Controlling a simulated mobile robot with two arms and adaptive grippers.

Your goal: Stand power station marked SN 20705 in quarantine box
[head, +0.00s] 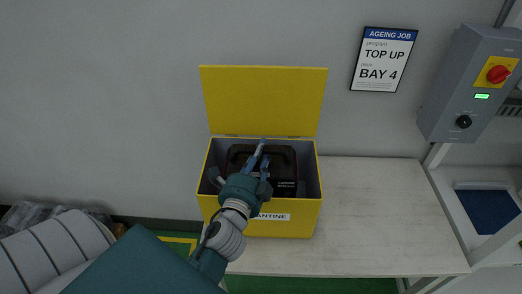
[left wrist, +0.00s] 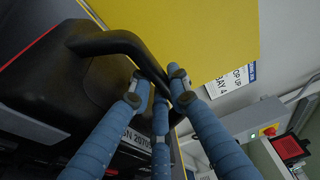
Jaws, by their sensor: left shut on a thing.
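The black power station (head: 283,162) is inside the yellow quarantine box (head: 292,228), between its walls. It looks about upright; whether it touches the box floor is hidden. My left gripper (head: 259,162) reaches in from the front and is shut on the station's handle. In the left wrist view the fingers (left wrist: 161,88) close around the black handle (left wrist: 118,42). A white label (left wrist: 136,142) on the station shows "SN 207" and then digits partly covered by a finger. My right gripper is not in view.
The box's yellow lid (head: 264,100) stands open against the wall. The pale bench (head: 375,215) to the right of the box is clear. A grey control cabinet (head: 470,85) with a red knob is on the right, and a "BAY 4" sign (head: 383,60) hangs on the wall.

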